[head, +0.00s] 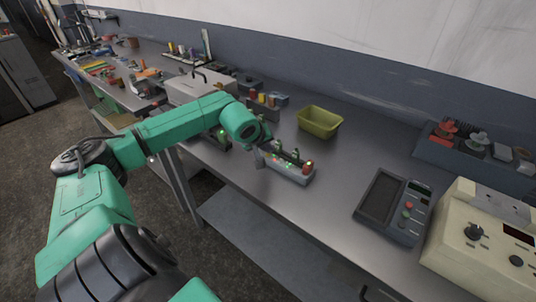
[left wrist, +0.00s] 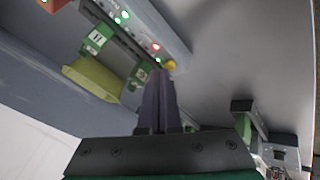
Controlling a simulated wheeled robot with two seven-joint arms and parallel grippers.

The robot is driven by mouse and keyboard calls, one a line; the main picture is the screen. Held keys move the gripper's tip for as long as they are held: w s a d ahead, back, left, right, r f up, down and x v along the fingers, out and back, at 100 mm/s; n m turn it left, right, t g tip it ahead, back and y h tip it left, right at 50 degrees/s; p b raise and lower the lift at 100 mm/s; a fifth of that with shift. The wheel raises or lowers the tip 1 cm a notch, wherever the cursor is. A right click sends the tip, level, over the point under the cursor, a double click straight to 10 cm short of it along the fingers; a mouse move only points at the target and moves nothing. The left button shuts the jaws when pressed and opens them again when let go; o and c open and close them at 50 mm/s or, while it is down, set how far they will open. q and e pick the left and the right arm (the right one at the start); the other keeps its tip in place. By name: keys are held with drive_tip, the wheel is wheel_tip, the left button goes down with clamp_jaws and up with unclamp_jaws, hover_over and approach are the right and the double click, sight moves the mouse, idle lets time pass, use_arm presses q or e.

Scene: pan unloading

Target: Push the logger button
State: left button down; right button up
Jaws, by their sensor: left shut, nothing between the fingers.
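A long grey box (head: 290,176) with green modules and small lit red and green lights lies on the bench, and I take it to be the logger. A red knob (head: 308,167) sits at its right end. The box also shows in the left wrist view (left wrist: 178,45), with a yellow button (left wrist: 170,64) at its near end. My left gripper (head: 262,157) is at the box's left end. Its fingers (left wrist: 159,72) are shut and empty, with the tips right beside the yellow button; I cannot tell whether they touch it. My right gripper is out of view.
A yellow-green bin (head: 319,122) stands behind the box. Bare bench top (head: 365,150) lies between. More clutter fills the bench's far left.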

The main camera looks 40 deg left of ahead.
sight(268, 157)
use_arm(q)
drive_tip(key=shift+f, duration=0.15)
drive_tip(key=shift+r+p, duration=0.3)
drive_tip(key=shift+r, duration=0.65)
wheel_tip(268, 157, up, 6)
drive_tip(key=p, duration=0.3)
drive_tip(key=shift+p, duration=0.35)
